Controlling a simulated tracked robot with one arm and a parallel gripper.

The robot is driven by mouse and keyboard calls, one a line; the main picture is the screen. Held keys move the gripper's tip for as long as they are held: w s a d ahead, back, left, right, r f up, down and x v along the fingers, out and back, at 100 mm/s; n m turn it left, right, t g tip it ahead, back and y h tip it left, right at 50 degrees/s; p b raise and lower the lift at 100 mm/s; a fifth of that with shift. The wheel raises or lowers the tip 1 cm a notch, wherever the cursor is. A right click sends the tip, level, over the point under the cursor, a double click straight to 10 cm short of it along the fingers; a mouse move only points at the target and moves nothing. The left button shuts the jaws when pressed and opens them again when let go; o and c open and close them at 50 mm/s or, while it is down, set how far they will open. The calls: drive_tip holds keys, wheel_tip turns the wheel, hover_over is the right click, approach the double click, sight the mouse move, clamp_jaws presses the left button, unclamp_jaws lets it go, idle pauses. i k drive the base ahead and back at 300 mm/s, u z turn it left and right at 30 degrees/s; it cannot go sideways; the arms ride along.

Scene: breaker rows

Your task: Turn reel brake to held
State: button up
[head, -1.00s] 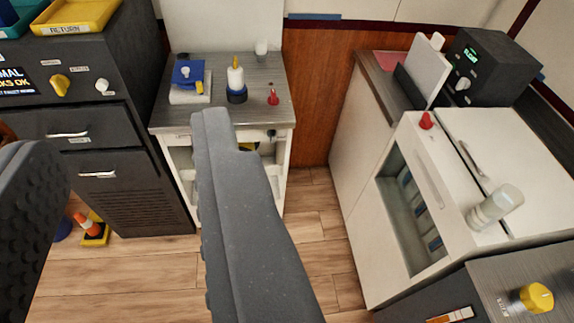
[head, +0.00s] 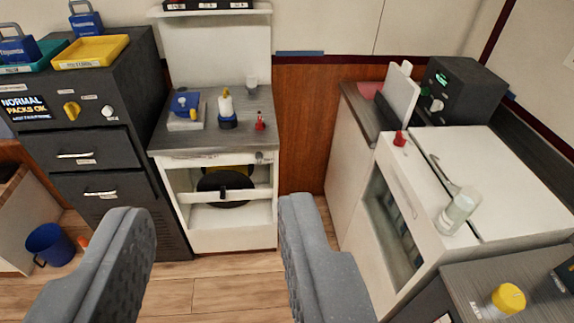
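My gripper (head: 217,215) is open and empty, its two grey fingers rising from the bottom of the view, in front of a white cabinet (head: 230,243). In the open bay of that cabinet sits a dark round reel (head: 212,183). A white bar crosses in front of the reel, with a small black piece (head: 222,193) on it. I cannot tell which control is the reel brake; no label naming it is readable. Other knobs show: a yellow knob (head: 72,110) and a white knob (head: 107,111) on the dark cabinet, and a yellow knob (head: 508,298) at lower right.
The counter above the reel holds a white bottle (head: 226,105), a red item (head: 260,122) and a blue-and-white item (head: 185,108). A white unit (head: 400,210) stands at right with a clear jar (head: 458,212). A blue mug (head: 50,244) is at lower left. Open floor lies between.

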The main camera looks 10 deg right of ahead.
sight(259, 156)
drive_tip(key=z, duration=0.1)
drive_tip(key=i, duration=1)
drive_tip(key=u, duration=0.05)
